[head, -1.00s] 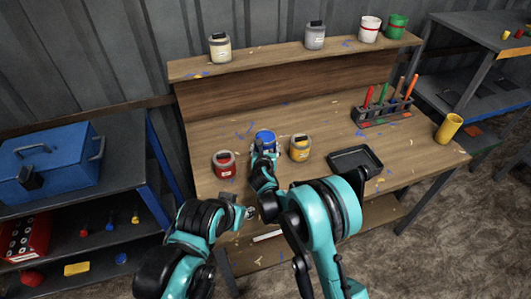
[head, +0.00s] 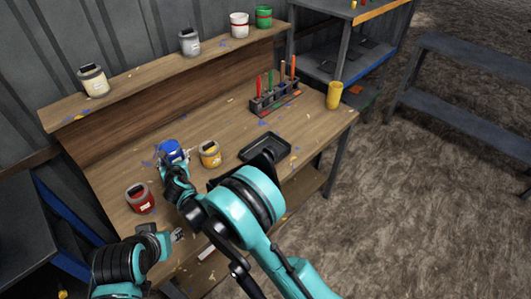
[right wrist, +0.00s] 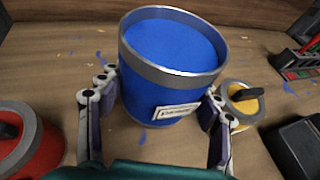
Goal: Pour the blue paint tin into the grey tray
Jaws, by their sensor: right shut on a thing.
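The blue paint tin (head: 170,151) stands upright on the bench between a red tin (head: 141,199) and a yellow tin (head: 210,154). In the right wrist view the blue tin (right wrist: 165,95) is open and full of blue paint, with a label on its front. My right gripper (head: 174,163) is shut on its sides, one finger pad at each side. I cannot tell whether its base touches the bench. The dark grey tray (head: 265,147) lies right of the yellow tin and looks empty. My left gripper (head: 177,236) is near the bench's front edge, apart from the tins; its jaw state is unclear.
A tool rack (head: 274,97) with upright tools stands behind the tray. A yellow cup (head: 334,95) is at the bench's right end. Several tins, including a white one (head: 240,25), stand on the raised back shelf. Bare bench lies behind the blue tin.

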